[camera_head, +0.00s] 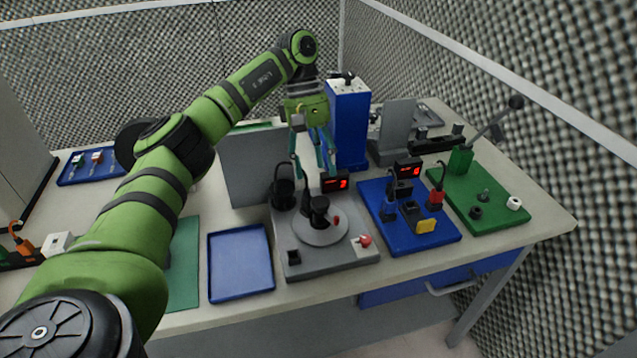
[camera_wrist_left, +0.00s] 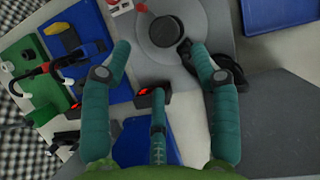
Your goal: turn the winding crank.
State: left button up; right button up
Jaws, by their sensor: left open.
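A grey station (camera_head: 345,258) stands on the table, with a round grey disc (camera_head: 325,236) and a black upright knob (camera_head: 319,208) at its middle. The disc (camera_wrist_left: 203,38) and the knob (camera_wrist_left: 166,31) also show in the left wrist view, between and beyond my fingertips. I cannot tell for sure which part is the winding crank. My left gripper (camera_head: 315,170) hangs fingers down above the back of this station. It also shows in the left wrist view (camera_wrist_left: 160,62), with fingers spread, open and empty, apart from the knob. My right gripper is not in view.
A grey upright panel (camera_head: 252,165) and a blue tower (camera_head: 349,115) stand close behind. A red-lit display (camera_head: 335,183) is near my fingertips. A blue board (camera_head: 380,225) and a green board (camera_head: 490,190) with a lever lie right. An empty blue tray (camera_head: 240,262) lies left.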

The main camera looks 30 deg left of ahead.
aim_at(320, 200)
pick_arm(q)
jog(key=shift+s+p+x, duration=0.15)
jog(key=shift+p+x, duration=0.05)
jog(key=shift+x, duration=1.45)
jog(key=shift+s+p+x, duration=0.1)
jog(key=shift+p+x, duration=0.05)
jog(key=shift+x, duration=1.5)
jog(key=shift+a, duration=0.15)
jog(key=c, duration=1.1)
